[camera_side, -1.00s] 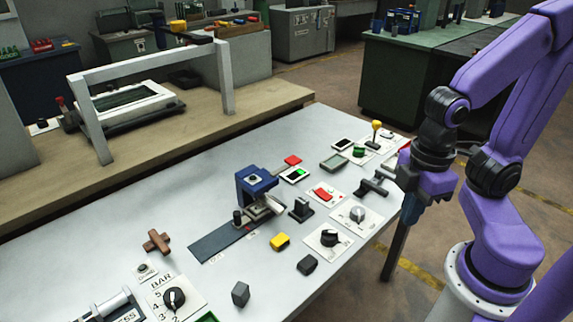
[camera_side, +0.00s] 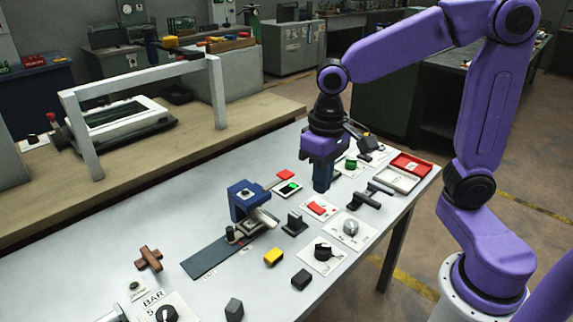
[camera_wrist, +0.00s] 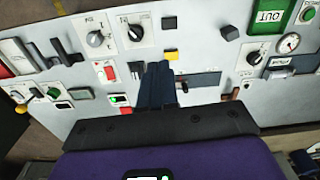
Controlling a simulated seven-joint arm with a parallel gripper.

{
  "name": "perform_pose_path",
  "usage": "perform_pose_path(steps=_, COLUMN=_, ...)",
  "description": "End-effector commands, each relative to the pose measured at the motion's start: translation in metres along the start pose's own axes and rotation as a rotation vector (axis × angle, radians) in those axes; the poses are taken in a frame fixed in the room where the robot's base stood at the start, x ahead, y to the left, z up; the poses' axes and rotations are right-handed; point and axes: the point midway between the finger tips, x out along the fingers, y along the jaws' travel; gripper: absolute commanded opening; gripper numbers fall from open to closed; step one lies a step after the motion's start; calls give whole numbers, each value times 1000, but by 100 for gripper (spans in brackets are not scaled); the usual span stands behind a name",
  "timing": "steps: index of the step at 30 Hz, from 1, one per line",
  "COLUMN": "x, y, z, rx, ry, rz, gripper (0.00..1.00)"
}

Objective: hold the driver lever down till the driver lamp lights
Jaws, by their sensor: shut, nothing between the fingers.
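My gripper (camera_side: 322,188) is shut and empty, pointing down above the back right part of the table; its closed fingers also show in the wrist view (camera_wrist: 157,72). No label reads clearly as driver, so I cannot tell which lever is meant. A black upright lever-like piece (camera_side: 295,222) stands left of my fingers beside a blue press-like fixture (camera_side: 243,200). It also shows in the wrist view (camera_wrist: 135,67). A black handle (camera_side: 370,196) lies to the right of my gripper. A small dark panel with a bright green spot (camera_side: 290,187) stands near the fixture; I cannot tell whether it is the driver lamp.
A red rocker plate (camera_side: 318,208), two knob plates, a yellow block (camera_side: 274,257) and dark blocks lie nearer the front. A white gantry frame (camera_side: 145,85) stands behind.

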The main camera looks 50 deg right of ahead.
Motion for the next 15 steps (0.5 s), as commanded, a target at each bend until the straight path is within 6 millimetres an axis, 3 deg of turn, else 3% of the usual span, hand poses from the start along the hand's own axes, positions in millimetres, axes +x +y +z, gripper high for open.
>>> perform_pose_path(steps=8, x=-6, y=16, z=-71, rx=424, ry=-2, rz=6, gripper=0)
perform_pose_path(steps=15, x=-9, y=44, z=-126, rx=789, ry=-2, rz=10, gripper=0)
